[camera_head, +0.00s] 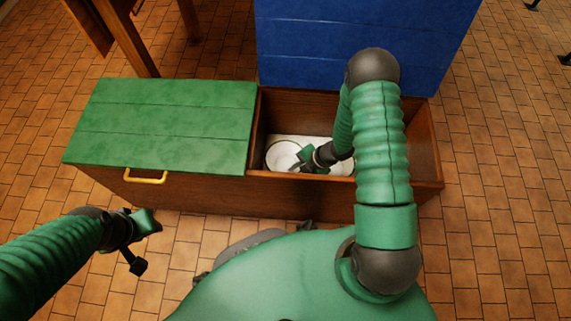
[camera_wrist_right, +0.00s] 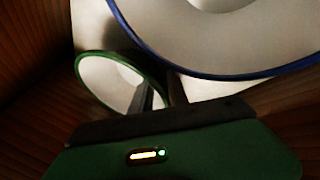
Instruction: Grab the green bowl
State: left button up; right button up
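The green bowl is white with a green rim and shows in the right wrist view (camera_wrist_right: 92,68). In the head view, the white bowl at the left of the open compartment (camera_head: 279,153) appears to be it; its rim color is hard to tell there. My right gripper (camera_head: 297,165) reaches down into the compartment at that bowl's right edge. In the wrist view its dark fingers (camera_wrist_right: 160,92) are apart at the green rim, one seemingly inside the bowl and one outside; contact is unclear. My left gripper (camera_head: 146,245) is open and empty, in front of the chest.
A bowl with a blue rim (camera_wrist_right: 215,72) lies close beside the green one. The wooden chest (camera_head: 225,194) has a raised blue lid (camera_head: 350,40) behind and a closed green lid (camera_head: 165,120) with a yellow handle (camera_head: 145,178) at left. Compartment walls surround my right gripper.

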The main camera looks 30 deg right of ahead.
grip_shut()
dwell(1.4)
